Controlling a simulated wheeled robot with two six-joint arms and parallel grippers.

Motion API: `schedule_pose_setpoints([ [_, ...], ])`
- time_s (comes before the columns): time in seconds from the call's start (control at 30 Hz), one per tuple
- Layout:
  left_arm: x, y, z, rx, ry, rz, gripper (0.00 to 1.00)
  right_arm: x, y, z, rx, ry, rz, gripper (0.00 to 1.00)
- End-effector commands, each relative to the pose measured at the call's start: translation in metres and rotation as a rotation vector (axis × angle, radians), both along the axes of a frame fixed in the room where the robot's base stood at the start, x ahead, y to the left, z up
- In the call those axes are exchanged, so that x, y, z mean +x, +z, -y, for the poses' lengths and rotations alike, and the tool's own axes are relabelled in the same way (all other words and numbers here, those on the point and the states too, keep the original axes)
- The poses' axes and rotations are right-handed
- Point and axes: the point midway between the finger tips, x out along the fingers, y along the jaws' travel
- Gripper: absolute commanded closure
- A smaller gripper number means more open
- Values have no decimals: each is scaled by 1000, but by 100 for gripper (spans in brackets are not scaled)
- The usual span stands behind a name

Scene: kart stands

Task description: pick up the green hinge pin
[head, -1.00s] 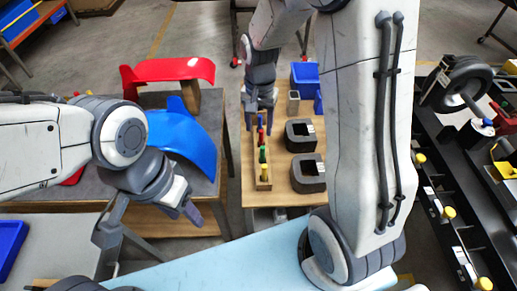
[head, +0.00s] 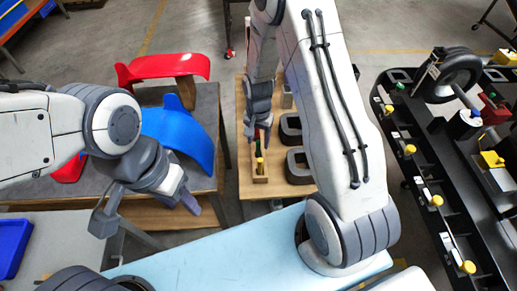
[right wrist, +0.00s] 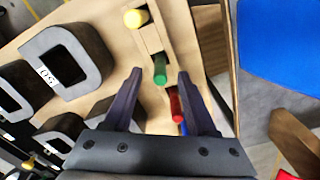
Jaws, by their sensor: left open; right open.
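The green hinge pin (right wrist: 160,70) stands in a narrow wooden rack (right wrist: 151,40), in a row with a yellow pin (right wrist: 136,18), a red pin (right wrist: 176,105) and a blue pin (right wrist: 183,128). In the right wrist view the green pin shows between the two fingertips of my open right gripper (right wrist: 160,76), with gaps on both sides. I cannot tell how far above it the fingertips are. In the head view my right gripper (head: 258,133) is over the rack and partly hides the pins. My left gripper (head: 148,212) is open and empty at the left.
Dark grey blocks (right wrist: 73,62) with openings stand on the wooden table beside the rack. A blue curved panel (head: 180,133) and a red one (head: 165,66) are on the grey table to the left. A black rack (head: 425,185) with yellow-ended parts is at the right.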

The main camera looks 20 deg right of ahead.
Motion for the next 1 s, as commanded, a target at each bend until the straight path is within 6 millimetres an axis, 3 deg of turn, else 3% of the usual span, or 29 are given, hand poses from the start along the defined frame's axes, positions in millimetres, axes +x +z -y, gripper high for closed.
schedule_pose_setpoints([
  [0.23,0,0,0,0,0,0,50,1,-2,0,0,0,3,43],
  [0.27,0,0,0,0,0,0,50,1,-2,0,0,0,3,50],
  [0.4,0,0,0,0,0,0,50,0,-2,0,0,0,1,100],
  [1.0,0,0,0,0,0,0,50,0,-2,0,0,0,1,100],
])
